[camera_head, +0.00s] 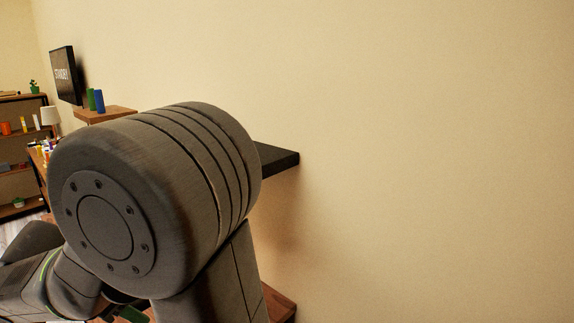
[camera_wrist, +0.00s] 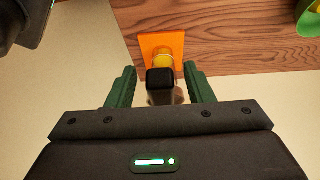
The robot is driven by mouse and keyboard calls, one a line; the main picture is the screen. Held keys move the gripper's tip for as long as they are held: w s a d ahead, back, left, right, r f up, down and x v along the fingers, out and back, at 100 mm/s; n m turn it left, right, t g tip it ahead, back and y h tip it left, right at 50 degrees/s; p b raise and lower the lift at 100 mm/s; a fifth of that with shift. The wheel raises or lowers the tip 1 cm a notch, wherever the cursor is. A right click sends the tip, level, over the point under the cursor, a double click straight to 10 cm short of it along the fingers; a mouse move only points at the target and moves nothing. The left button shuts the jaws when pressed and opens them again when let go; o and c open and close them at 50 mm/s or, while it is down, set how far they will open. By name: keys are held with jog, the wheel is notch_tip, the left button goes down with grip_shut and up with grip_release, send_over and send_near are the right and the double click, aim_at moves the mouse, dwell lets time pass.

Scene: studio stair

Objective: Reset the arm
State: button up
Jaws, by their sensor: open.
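My arm fills the left and middle of the head view, with a large grey joint close to the camera. My gripper (camera_wrist: 161,88) shows in the wrist view with its two green fingers apart, so it is open. A small dark block-like thing (camera_wrist: 160,79) shows between the fingers, and I cannot tell whether it is part of my gripper. Beyond it are a yellow round thing (camera_wrist: 163,57) and an orange square (camera_wrist: 172,42) at the edge of a wooden surface (camera_wrist: 225,35). The fingers appear apart from them. In the head view my gripper is hidden.
A plain beige wall (camera_head: 430,150) fills the right. A black shelf (camera_head: 278,158) juts from it behind my arm. A wooden ledge (camera_head: 105,115) holds a blue cylinder (camera_head: 99,101) and a green one. A screen (camera_head: 65,75) and shelving (camera_head: 15,150) stand at left. A green cup-like thing (camera_wrist: 309,20) is at upper right.

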jog(key=shift+x, duration=1.05)
jog(key=shift+r, duration=0.15)
jog(key=v, duration=1.3)
jog(key=x, duration=1.2)
jog(key=shift+d+f, duration=0.1)
jog(key=shift+f, duration=0.25)
jog(key=shift+w+r+p, duration=0.2)
jog(key=shift+w+p, duration=0.05)
jog(key=shift+p, duration=0.2)
jog(key=r+g+y+p, duration=0.1)
jog(key=r+p, duration=0.2)
jog(key=w+r+g+y+p, duration=0.1)
jog(key=r+p, duration=0.2)
jog(key=r, duration=0.1)
jog(key=d+r+g+y+p, duration=0.1)
jog(key=r+p, duration=0.2)
jog(key=r, duration=0.1)
jog(key=shift+w+d, duration=0.15)
jog(key=w+d+r+g+y+p, duration=0.1)
jog(key=w+d+r+g+p, duration=0.1)
jog(key=r, duration=0.5)
jog(key=w+d+r+g+y+p, duration=0.2)
jog(key=w+d+r, duration=0.2)
jog(key=r, duration=0.4)
jog(key=shift+w+r+y, duration=0.3)
jog(key=shift+w, duration=0.2)
